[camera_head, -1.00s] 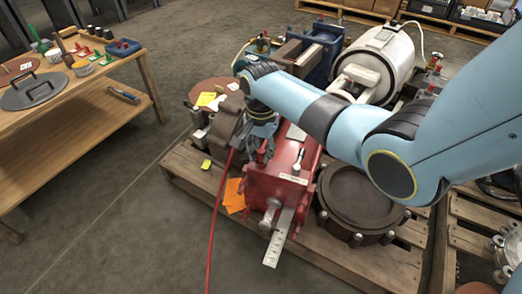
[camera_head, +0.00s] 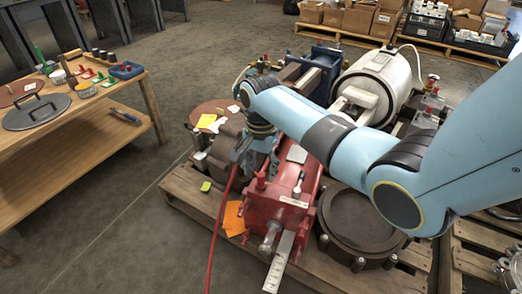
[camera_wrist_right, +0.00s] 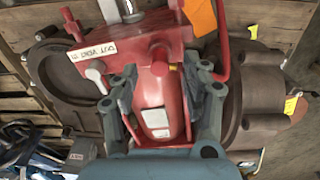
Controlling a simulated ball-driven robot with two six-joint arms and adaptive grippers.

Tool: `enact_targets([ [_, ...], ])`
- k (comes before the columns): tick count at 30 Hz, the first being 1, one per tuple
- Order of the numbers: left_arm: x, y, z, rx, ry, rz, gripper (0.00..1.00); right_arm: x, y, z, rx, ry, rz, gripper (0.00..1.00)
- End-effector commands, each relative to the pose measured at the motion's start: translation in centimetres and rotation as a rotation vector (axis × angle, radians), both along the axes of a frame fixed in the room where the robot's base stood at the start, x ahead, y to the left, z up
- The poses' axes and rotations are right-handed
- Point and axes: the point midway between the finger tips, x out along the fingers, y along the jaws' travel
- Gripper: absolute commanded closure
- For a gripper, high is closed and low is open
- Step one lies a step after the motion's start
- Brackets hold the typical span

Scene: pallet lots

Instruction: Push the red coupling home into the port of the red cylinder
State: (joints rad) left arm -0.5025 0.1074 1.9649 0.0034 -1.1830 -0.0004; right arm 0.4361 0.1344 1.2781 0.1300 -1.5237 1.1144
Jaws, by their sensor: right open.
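The red cylinder (camera_head: 277,208) lies on the pallet, its labelled end block towards me; it also fills the middle of the wrist view (camera_wrist_right: 151,88). A small upright red fitting (camera_head: 261,180) stands on the end block and shows between my fingers in the wrist view (camera_wrist_right: 160,53). I cannot tell whether it is the coupling or the port. My right gripper (camera_head: 252,152) is open above the cylinder, its fingers spread to either side in the wrist view (camera_wrist_right: 160,82). A red hose (camera_head: 221,215) runs up beside the gripper; its upper end is hidden by a finger.
A white-handled lever (camera_wrist_right: 95,76) sticks out of the end block. A round brown flanged cover (camera_head: 358,218) lies right of the cylinder. A metal ruler strip (camera_head: 279,262) and orange paper (camera_head: 234,218) are at its front. A wooden workbench (camera_head: 90,107) stands left, with clear floor between.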

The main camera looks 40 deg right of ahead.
Motion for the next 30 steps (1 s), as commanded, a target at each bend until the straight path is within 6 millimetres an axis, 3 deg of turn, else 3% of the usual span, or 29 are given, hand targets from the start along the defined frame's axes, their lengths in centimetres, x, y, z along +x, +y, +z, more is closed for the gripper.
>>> enact_targets([
  [6, 0.0, 0.0, 0.0, 0.0, 0.0, 0.0, 0.6, 0.1, 0.0, 4.8, -0.001, -0.004, 0.0, 0.53],
  [12, 0.0, 0.0, 0.0, 0.0, 0.0, 0.0, 0.6, 0.1, -0.1, 7.9, -0.001, -0.001, 0.0, 0.53],
  [18, 0.0, 0.0, 0.0, 0.0, 0.0, 0.0, 0.6, 0.0, 0.0, 8.9, 0.0, 0.001, 0.0, 0.53],
  [30, 0.0, 0.0, 0.0, 0.0, 0.0, 0.0, 0.6, 0.0, 0.0, 8.9, 0.0, 0.001, 0.0, 0.53],
])
